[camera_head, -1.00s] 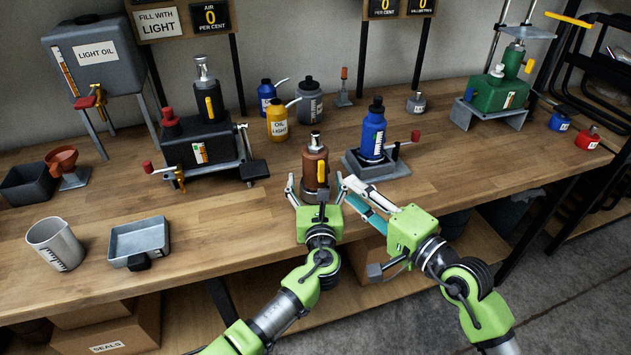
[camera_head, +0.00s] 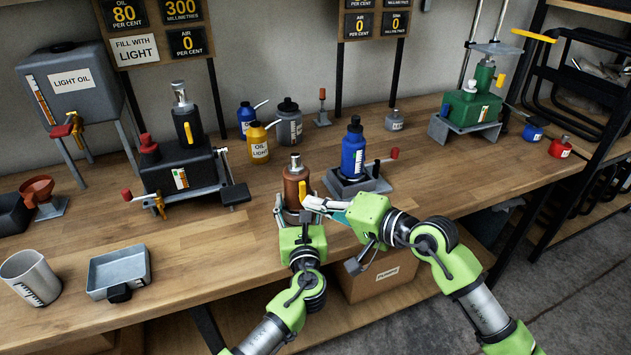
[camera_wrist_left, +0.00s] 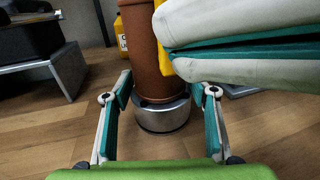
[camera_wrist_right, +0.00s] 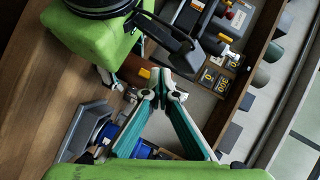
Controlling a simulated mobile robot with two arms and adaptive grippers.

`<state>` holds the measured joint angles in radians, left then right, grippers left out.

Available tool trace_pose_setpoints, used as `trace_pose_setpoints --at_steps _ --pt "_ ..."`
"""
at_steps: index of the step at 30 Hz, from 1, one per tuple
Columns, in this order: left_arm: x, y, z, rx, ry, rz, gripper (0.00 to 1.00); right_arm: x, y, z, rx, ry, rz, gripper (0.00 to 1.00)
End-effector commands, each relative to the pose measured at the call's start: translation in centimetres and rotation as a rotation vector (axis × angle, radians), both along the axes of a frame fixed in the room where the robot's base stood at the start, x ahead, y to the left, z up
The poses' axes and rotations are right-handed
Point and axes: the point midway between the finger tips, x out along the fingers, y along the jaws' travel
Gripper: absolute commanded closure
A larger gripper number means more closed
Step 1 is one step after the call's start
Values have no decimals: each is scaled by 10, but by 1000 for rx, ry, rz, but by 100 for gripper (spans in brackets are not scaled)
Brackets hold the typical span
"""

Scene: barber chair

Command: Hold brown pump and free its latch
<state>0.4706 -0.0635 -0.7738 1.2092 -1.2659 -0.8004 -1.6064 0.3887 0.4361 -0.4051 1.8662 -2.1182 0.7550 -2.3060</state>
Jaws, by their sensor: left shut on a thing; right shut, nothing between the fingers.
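The brown pump (camera_head: 294,184) stands upright near the front of the bench, with a silver top and a metal base ring. It also shows in the left wrist view (camera_wrist_left: 146,60). Its yellow latch (camera_head: 302,190) is on its right side, and partly hidden in the left wrist view (camera_wrist_left: 165,66). My left gripper (camera_head: 291,214) is shut on the pump low down, with a finger on each side of its base ring (camera_wrist_left: 163,114). My right gripper (camera_head: 310,204) is shut and empty, its fingertips close beside the latch; I cannot tell whether they touch it.
A blue pump (camera_head: 353,150) in a grey stand is close behind my right gripper. A black pump unit (camera_head: 184,167) stands to the left. A metal tray (camera_head: 118,272) and a measuring jug (camera_head: 29,278) are at the front left. Bench wood between tray and brown pump is clear.

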Motion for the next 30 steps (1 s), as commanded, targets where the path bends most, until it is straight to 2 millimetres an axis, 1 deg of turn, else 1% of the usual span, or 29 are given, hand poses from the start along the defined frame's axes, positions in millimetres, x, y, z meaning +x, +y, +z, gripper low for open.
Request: trace_pose_setpoints --at_steps 1,4,8,11,15,22,24,27,30 --pt "0 0 0 0 1 0 100 9 2 4 -61 -9 36 100" --pt "0 0 0 0 1 0 100 19 5 7 -184 -13 116 100" --pt "0 0 0 0 1 0 100 32 -1 15 -343 -19 212 100" --pt "0 0 -1 0 1 0 100 40 -13 24 -460 -16 281 100" --pt "0 0 -1 0 1 0 100 50 -40 42 -599 1 379 100" --pt "0 0 -1 0 1 0 100 52 -83 81 -729 28 515 100" --pt "0 0 -1 0 1 0 100 50 -92 89 -748 32 541 100" --pt "0 0 -1 0 1 0 100 48 -100 98 -764 34 566 100" --pt "0 0 -1 0 2 0 100 47 -103 101 -770 35 578 100"
